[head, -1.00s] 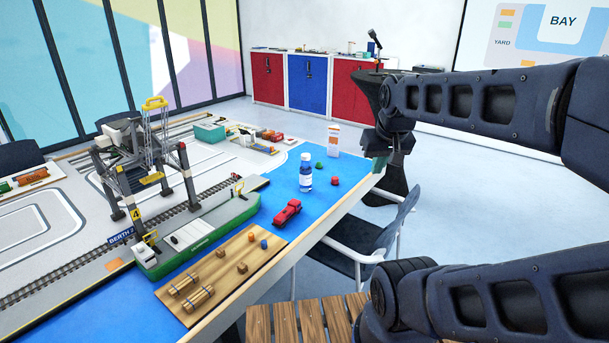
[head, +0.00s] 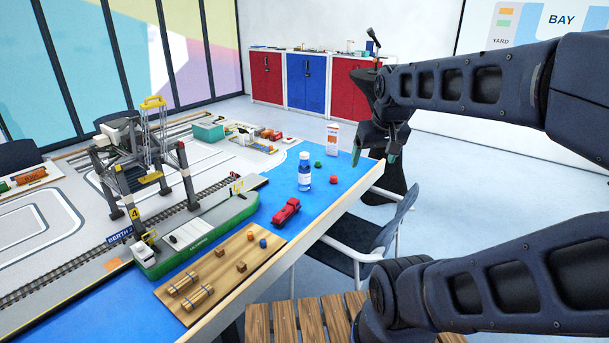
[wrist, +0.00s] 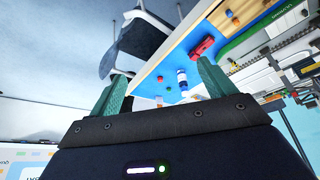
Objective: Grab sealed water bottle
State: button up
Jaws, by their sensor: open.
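The water bottle (head: 304,172) stands upright on the blue part of the table, with a white cap, a clear blue body and a pale label. In the wrist view the bottle (wrist: 183,82) shows beyond my gripper, close to the right finger's left side. My gripper (head: 376,146) is in the air at the table's right edge, to the right of the bottle and apart from it. Its green fingers (wrist: 165,85) are spread with nothing between them in grip.
A red toy truck (head: 286,211), a green piece (head: 318,165), a red piece (head: 333,180) and a white-and-orange carton (head: 332,136) stand near the bottle. A green model ship (head: 205,235) and a crane (head: 130,165) are left. A chair (head: 365,235) stands beside the table.

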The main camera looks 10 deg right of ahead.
jog(key=w+a+r+n+g, duration=0.1)
jog(key=w+r+n, duration=0.1)
jog(key=w, duration=0.6)
jog(key=w+r+n, duration=0.2)
jog(key=w+r, duration=0.1)
jog(key=w, duration=0.6)
jog(key=n+g, duration=0.3)
jog(key=n, duration=1)
send_over(304, 161)
jog(key=w, duration=0.2)
jog(key=f, duration=2.5)
jog(key=shift+d+f, duration=0.25)
jog(key=shift+d, duration=0.1)
jog(key=shift+w+a+f, duration=0.1)
jog(key=shift+w+f, duration=0.05)
jog(key=shift+f, duration=0.3)
notch_tip(304, 161, down, 10)
jog(key=shift+f, duration=0.25)
jog(key=shift+r, duration=0.1)
grip_shut()
